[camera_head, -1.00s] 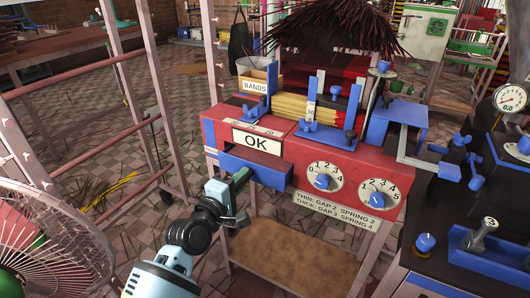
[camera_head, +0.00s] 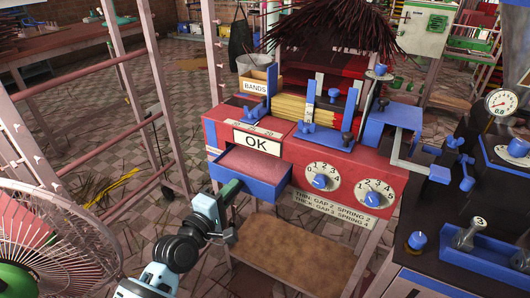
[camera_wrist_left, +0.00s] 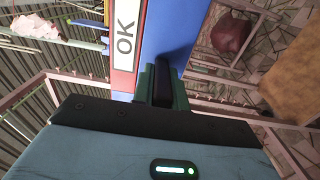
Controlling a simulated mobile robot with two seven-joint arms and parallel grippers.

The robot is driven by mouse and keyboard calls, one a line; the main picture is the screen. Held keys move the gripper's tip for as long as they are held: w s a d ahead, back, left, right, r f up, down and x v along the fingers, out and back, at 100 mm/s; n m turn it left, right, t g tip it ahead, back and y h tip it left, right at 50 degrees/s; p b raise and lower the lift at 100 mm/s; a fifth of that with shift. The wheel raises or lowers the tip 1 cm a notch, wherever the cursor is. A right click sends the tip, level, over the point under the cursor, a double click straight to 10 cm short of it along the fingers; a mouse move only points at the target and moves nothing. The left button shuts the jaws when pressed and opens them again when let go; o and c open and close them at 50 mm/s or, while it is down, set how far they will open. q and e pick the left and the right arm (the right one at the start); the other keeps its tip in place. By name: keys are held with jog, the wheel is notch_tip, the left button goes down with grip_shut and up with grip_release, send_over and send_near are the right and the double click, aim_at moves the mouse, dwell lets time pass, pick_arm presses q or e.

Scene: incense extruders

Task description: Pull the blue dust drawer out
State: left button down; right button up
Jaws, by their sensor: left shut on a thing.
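The blue dust drawer (camera_head: 264,188) sticks out of the red machine's front, below the OK sign. Pinkish-red dust (camera_head: 255,165) shows inside it. My left gripper (camera_head: 231,187) is at the left part of the drawer's front. In the left wrist view, its green fingers (camera_wrist_left: 162,84) are shut around a dark handle on the blue drawer face (camera_wrist_left: 176,28). The gripper hides most of the handle in the head view. My right gripper is not in view.
The red machine (camera_head: 305,165) has two numbered dials (camera_head: 319,181) right of the drawer. A brown shelf (camera_head: 275,248) lies below. A fan (camera_head: 45,235) and a pink rack (camera_head: 130,85) stand at the left. A black machine (camera_head: 440,270) stands at the right.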

pick_arm(q)
jog(key=p+v, duration=0.3)
jog(key=v, duration=0.6)
jog(key=shift+s+r, duration=0.2)
jog(key=shift+s, duration=0.05)
dwell(0.9)
jog(key=shift+a, duration=0.1)
jog(key=shift+s+a+r+p, duration=0.5)
jog(key=shift+s+r+p, duration=0.25)
jog(key=shift+s+p, duration=0.2)
jog(key=shift+s+a+r+p, duration=0.45)
jog(key=shift+s+r+p, duration=0.35)
jog(key=shift+p, duration=0.2)
